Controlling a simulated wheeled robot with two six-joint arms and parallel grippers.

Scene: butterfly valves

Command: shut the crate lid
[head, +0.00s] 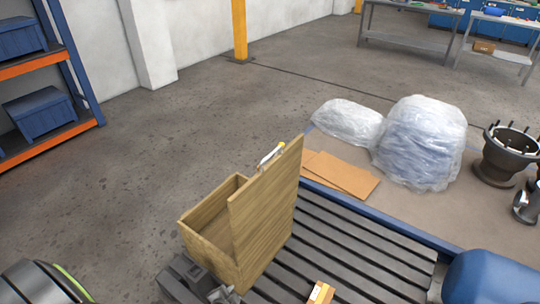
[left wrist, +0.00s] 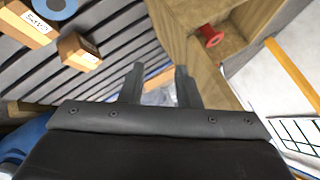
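The wooden crate (head: 215,222) stands on a dark slatted surface in the head view. Its lid (head: 268,210) stands open, roughly upright, along the crate's right side. A small white and yellow piece (head: 270,154) shows at the lid's top edge. In the left wrist view the open crate (left wrist: 228,18) is at the upper right, with a red spool-like part (left wrist: 210,36) inside. My left gripper (left wrist: 160,72) is open, its fingers apart beside the wood. I cannot tell whether they touch it. In the head view I cannot make it out clearly.
The slatted surface (head: 345,255) is mostly bare right of the crate. A small box (head: 320,292) lies near the front. A blue cylinder (head: 492,277) is at the lower right. Cardboard sheets (head: 342,175), plastic-wrapped bundles (head: 420,140) and a dark valve body (head: 508,155) stand beyond.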

